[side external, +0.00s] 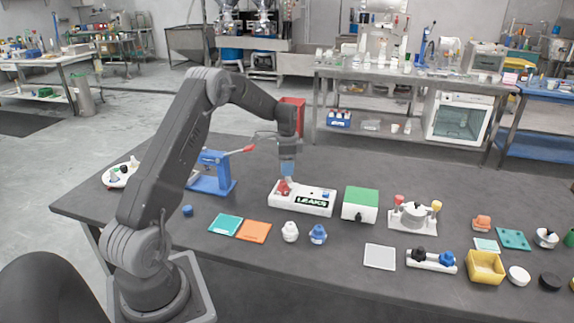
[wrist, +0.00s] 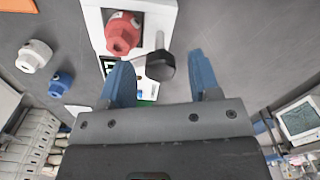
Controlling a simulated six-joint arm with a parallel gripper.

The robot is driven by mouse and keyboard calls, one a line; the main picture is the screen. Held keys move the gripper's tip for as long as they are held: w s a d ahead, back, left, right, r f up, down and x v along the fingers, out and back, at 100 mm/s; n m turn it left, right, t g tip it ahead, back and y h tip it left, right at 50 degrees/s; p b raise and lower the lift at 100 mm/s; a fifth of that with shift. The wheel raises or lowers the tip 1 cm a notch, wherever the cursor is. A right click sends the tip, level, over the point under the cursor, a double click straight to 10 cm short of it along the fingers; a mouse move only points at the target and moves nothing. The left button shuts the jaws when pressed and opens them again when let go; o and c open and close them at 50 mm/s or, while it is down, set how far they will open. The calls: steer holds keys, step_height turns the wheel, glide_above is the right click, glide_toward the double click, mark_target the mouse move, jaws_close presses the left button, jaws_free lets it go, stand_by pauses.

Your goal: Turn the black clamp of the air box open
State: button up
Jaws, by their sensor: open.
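A white box (side external: 304,198) with a "LEAKS" label lies under my gripper (side external: 289,176) in the side view; I take it for the air box. In the wrist view this white box (wrist: 149,16) carries a red knob (wrist: 122,32). A black clamp knob (wrist: 160,67) on a grey stem shows at the box's edge, on the side away from the side camera. It appears between my two blue fingers (wrist: 158,60); I cannot tell the height gap. The fingers are apart with nothing held. The side view hides this black clamp.
A green-and-white box (side external: 360,203) with a black knob in front stands close to the right. A blue press (side external: 211,175) with a red-tipped lever stands left.

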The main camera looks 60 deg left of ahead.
step_height(320, 180, up, 14)
stand_by(0.6)
steer(key=shift+f, duration=0.1)
step_height(320, 180, down, 14)
steer(key=n, duration=0.9)
stand_by(0.3)
